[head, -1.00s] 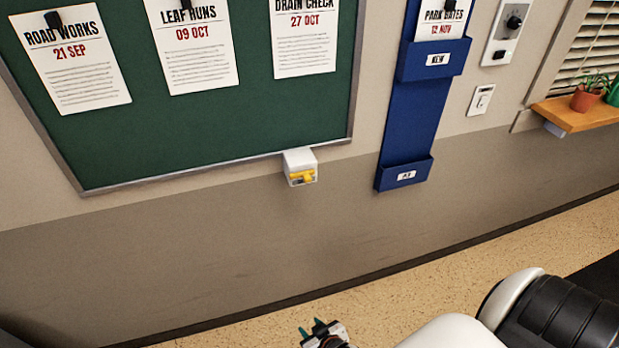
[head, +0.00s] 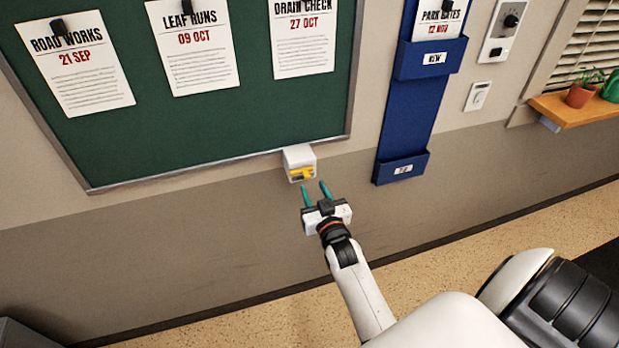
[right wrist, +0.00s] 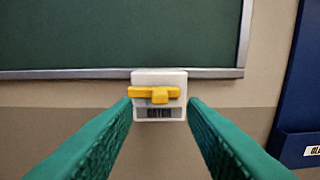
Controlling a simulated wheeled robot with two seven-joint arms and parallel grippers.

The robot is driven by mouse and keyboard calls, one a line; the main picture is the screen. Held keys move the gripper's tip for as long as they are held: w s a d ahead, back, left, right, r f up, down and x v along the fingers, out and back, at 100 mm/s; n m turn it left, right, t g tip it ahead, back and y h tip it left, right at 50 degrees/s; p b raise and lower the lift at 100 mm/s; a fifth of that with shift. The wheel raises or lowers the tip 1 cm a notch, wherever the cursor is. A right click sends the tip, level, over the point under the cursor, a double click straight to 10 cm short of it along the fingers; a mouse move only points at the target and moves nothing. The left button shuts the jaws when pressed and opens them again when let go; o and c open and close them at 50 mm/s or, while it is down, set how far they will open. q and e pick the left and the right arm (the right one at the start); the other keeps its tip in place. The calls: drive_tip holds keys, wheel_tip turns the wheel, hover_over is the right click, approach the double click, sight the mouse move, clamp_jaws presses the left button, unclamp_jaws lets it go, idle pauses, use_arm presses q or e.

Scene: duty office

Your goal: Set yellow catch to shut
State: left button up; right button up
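The yellow catch (head: 301,173) is a small handle on the front of a white box (head: 298,157) at the lower edge of the green board. My right gripper (head: 316,190) is just below and in front of the catch. Its teal fingers are apart with nothing between them, and in the right wrist view they point toward the box from either side. They do not appear to touch it. My left gripper is not in view.
The green board (head: 180,130) holds several pinned notices. A blue wall rack (head: 405,120) hangs right of the box. Wall switches (head: 477,96) and a wooden shelf (head: 570,112) with plants are further right. The wall below the box is bare.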

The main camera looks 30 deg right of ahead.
sight(308, 177)
drive_tip(key=shift+x, duration=2.3)
clamp_jaws()
